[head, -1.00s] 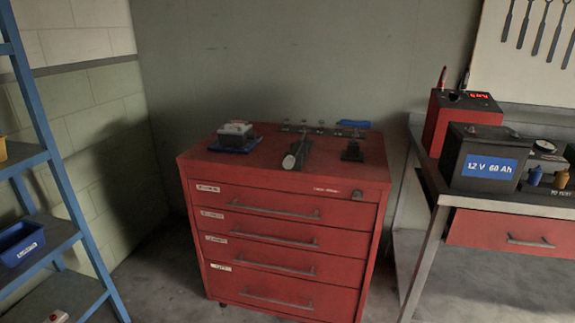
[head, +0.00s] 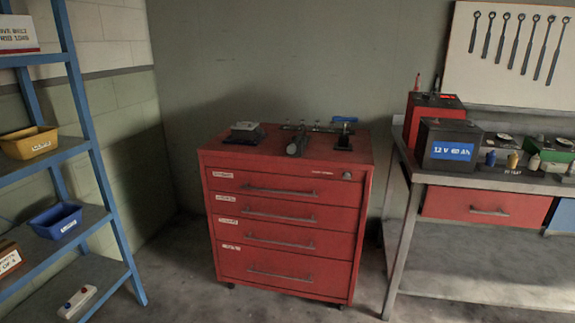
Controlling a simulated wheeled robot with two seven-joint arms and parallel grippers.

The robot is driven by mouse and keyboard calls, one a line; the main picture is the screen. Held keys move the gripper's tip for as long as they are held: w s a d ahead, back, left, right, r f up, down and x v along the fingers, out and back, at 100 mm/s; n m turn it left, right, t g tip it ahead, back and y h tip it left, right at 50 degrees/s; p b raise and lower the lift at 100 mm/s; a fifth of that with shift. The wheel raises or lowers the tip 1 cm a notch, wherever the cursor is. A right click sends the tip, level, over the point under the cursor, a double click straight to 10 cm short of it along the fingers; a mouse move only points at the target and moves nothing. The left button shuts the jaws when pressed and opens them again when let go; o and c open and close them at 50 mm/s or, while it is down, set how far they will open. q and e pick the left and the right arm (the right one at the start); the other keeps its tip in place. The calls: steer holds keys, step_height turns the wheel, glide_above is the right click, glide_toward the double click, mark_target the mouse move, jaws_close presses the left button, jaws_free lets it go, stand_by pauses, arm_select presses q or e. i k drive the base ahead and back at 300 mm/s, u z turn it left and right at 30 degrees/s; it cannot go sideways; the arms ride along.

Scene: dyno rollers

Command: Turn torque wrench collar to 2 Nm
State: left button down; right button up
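A dark grey cylindrical tool, probably the torque wrench (head: 297,146), lies on top of the red drawer cabinet (head: 285,186), near its middle and pointing toward me. Its collar and scale are too small to read. A small dark stand with a blue item (head: 343,134) is to its right at the back. Neither of my grippers shows in the head view.
A white-topped box (head: 246,132) sits at the cabinet top's left. A blue shelf rack (head: 100,177) with bins stands at left. A workbench (head: 480,180) with a 12 V battery (head: 449,146) stands at right. The floor before the cabinet is clear.

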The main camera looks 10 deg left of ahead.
mark_target(291, 149)
steer(key=z, duration=0.45)
steer(key=k, duration=0.2)
steer(key=u, duration=1.65)
steer(key=i, duration=1.1)
steer(key=z, duration=0.4)
steer(key=i, duration=1)
steer(key=z, duration=0.9)
